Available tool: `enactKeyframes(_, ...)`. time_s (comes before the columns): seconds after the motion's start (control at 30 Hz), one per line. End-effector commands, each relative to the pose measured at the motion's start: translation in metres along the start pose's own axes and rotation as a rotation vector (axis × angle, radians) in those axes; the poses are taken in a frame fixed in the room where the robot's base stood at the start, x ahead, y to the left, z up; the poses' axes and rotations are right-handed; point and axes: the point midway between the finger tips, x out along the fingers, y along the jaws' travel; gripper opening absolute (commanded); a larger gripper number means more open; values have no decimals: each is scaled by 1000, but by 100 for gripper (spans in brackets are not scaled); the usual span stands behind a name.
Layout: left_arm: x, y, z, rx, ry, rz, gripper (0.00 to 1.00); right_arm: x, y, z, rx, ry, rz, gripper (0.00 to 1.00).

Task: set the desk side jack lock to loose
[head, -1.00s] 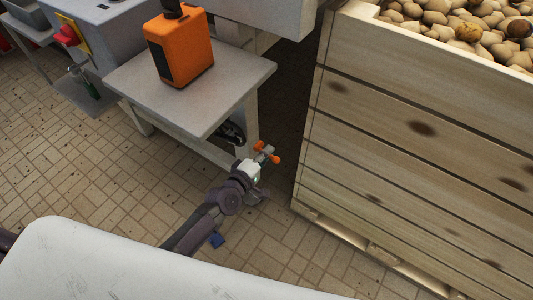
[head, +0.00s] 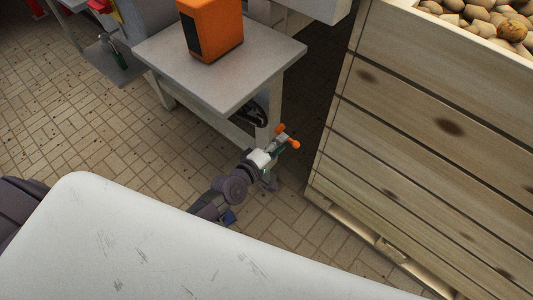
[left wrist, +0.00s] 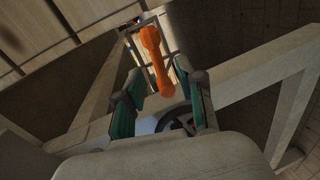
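The jack lock, a bar with orange ends (head: 280,129), shows low beside a leg of the grey desk (head: 262,62). My left gripper (head: 274,150) is right at it, just on the near side. In the left wrist view the orange lock handle (left wrist: 154,60) stands between and beyond the two green-padded fingers (left wrist: 162,90), which are apart. Whether either finger touches the handle I cannot tell. My right gripper is not in view.
A wooden crate (head: 420,130) of potatoes stands close on the right of the lock. An orange box (head: 212,30) sits on the desk. A dark wheel (head: 253,113) is under the desk.

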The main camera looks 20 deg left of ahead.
Motion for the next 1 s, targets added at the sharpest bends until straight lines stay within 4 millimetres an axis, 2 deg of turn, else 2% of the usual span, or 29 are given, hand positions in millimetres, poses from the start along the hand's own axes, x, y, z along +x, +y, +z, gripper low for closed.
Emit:
enactKeyframes(0.03,-13,-2,0,0,0,-4,38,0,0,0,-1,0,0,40)
enactKeyframes(0.2,-48,-1,0,1,-1,-3,38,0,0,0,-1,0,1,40)
enactKeyframes(0.4,-75,-1,0,1,0,-2,38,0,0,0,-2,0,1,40)
enactKeyframes(0.57,-81,0,0,0,0,0,38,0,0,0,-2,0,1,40)
enactKeyframes(1.0,-81,0,0,0,0,0,38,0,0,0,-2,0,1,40)
